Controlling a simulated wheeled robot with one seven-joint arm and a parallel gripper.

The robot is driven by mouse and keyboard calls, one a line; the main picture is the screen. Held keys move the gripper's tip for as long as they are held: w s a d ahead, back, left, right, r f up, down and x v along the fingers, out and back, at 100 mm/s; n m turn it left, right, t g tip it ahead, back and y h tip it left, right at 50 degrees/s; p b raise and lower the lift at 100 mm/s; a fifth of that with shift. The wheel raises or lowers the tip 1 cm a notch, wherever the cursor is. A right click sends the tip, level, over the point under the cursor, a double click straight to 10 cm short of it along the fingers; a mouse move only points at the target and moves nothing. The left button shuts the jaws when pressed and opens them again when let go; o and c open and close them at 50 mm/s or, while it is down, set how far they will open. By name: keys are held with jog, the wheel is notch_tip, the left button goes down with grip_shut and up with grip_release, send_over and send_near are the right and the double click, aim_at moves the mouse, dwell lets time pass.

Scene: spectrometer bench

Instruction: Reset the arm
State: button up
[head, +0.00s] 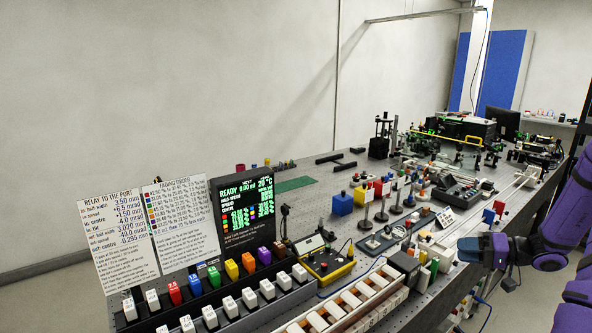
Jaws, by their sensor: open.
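My gripper (474,248) shows at the right, at the end of my purple arm. It is held beside the front right edge of the spectrometer bench (318,186). Its dark jaws point left, towards small coloured pieces on the bench. The jaws are open and I see nothing held in them. The gap between the fingers is too small to make out clearly.
Two printed cards (122,226) and a dark display (247,209) stand at the near left behind rows of coloured and white blocks. A yellow-trimmed box (328,266) and a blue cube (342,204) sit mid-bench. Optical equipment crowds the far end.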

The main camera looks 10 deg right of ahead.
jog(key=s+a+r+n+g+h, duration=0.2)
jog(key=a+r+g, duration=0.2)
jog(key=a+r, duration=0.5)
jog(key=s+a+r+n+g+h, duration=0.1)
jog(key=s+a+r+g+h, duration=0.15)
jog(key=a+r+g, duration=0.6)
jog(key=s+a+r+t+h, duration=0.3)
jog(key=s+a+r+t, duration=0.1)
jog(key=s, duration=0.4)
jog(key=s+a+r+t+h, duration=0.4)
jog(key=s+a+r, duration=0.1)
jog(key=s+a, duration=0.2)
jog(key=shift+s, duration=0.35)
